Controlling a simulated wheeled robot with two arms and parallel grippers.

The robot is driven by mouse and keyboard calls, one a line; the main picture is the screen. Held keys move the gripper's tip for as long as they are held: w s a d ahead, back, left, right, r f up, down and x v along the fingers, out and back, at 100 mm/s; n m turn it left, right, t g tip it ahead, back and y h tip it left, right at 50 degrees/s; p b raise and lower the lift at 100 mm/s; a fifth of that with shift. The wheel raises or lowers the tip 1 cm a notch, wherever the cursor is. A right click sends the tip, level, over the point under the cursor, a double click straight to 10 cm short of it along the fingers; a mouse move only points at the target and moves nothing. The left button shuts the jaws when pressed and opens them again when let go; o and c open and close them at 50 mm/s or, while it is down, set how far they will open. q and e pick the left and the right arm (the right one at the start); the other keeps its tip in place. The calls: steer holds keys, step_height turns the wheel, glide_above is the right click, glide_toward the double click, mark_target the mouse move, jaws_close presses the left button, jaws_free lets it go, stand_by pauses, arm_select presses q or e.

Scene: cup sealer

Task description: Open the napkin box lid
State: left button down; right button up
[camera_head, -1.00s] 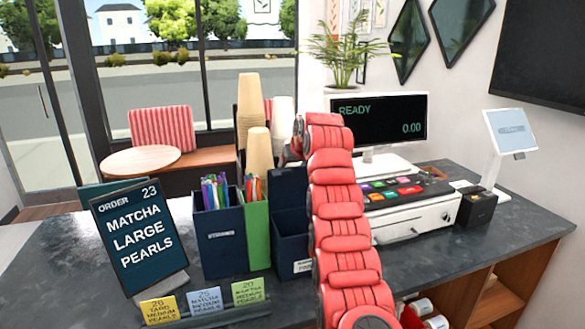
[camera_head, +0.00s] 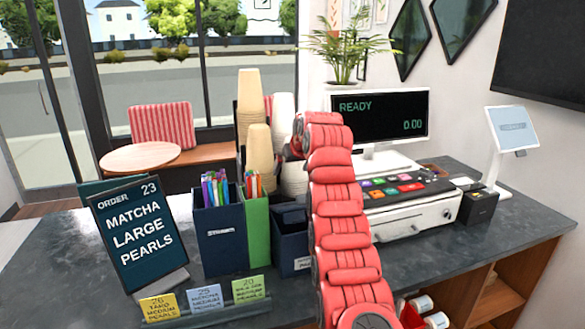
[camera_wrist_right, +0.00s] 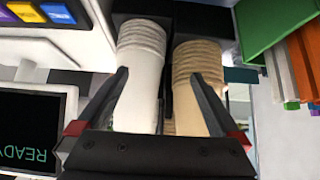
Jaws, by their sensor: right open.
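The napkin box (camera_head: 290,252) is the dark blue box on the counter, right of the green box, in the head view. A dark panel, seemingly its lid (camera_head: 291,214), lies low at its top; I cannot tell whether it is fully closed. My right arm hides the box's right edge. My right gripper is mostly hidden behind its red arm in the head view. In the right wrist view the right gripper (camera_wrist_right: 160,76) is open, with white cups (camera_wrist_right: 138,75) and tan cups (camera_wrist_right: 198,75) seen between and beyond its fingers. My left gripper is not in view.
The green box (camera_head: 256,232) and a dark blue straw box (camera_head: 220,240) stand left of the napkin box. Stacked tan cups (camera_head: 260,155) stand behind. The register (camera_head: 415,222) is to the right, the order sign (camera_head: 133,235) to the left.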

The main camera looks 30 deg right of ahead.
steer(key=p+v, duration=0.3)
steer(key=v, duration=1.4)
steer(key=shift+a, duration=0.1)
